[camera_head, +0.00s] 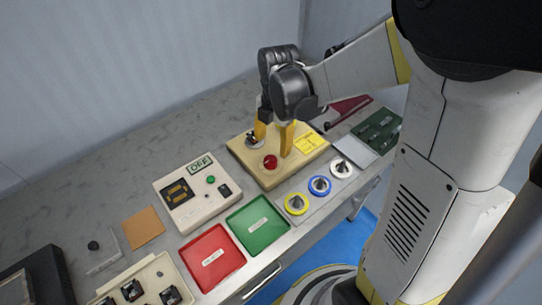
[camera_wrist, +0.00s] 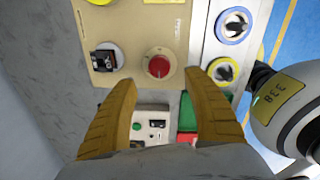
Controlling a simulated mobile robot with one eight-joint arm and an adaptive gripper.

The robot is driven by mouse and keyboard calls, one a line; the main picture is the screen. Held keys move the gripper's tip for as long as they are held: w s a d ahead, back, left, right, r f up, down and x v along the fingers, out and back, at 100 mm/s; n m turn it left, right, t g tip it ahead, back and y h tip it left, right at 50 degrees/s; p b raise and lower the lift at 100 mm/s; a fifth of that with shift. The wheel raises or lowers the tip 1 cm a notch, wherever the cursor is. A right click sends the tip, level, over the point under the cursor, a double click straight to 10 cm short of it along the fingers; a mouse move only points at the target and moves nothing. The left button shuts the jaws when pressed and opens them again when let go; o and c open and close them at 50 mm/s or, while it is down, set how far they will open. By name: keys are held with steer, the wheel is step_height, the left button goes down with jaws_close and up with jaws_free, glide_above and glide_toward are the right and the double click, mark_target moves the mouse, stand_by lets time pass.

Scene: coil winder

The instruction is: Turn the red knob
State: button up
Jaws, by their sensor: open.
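The red knob (camera_head: 270,162) sits on a tan wooden-looking board near its front-left edge. In the wrist view the red knob (camera_wrist: 158,66) is round, on a light ring, with a pale mark on its face. My gripper (camera_head: 271,147) points down over the board, its yellow fingers open and empty. In the wrist view my gripper (camera_wrist: 160,77) has its fingertips spread left and right of the knob, with gaps on both sides. The exact height of the tips above the board cannot be told.
A black switch (camera_head: 253,141) stands beside the knob, near a finger. Blue (camera_head: 319,185), yellow (camera_head: 296,203) and white-ringed (camera_head: 341,168) dials line the front. An OFF-display box (camera_head: 196,212) and red (camera_head: 212,270) and green (camera_head: 268,236) trays stand left.

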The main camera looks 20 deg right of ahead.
mark_target(271, 160)
steer(key=f+b, duration=0.1)
steer(key=f, duration=0.1)
steer(key=f+b, duration=0.1)
steer(key=f, duration=0.2)
steer(key=f+b, duration=0.1)
steer(key=f, duration=0.2)
steer(key=shift+w+a+f, duration=0.15)
steer(key=shift+w+f, duration=0.05)
steer(key=shift+w, duration=0.05)
steer(key=shift+c, duration=0.6)
steer(key=c, duration=1.1)
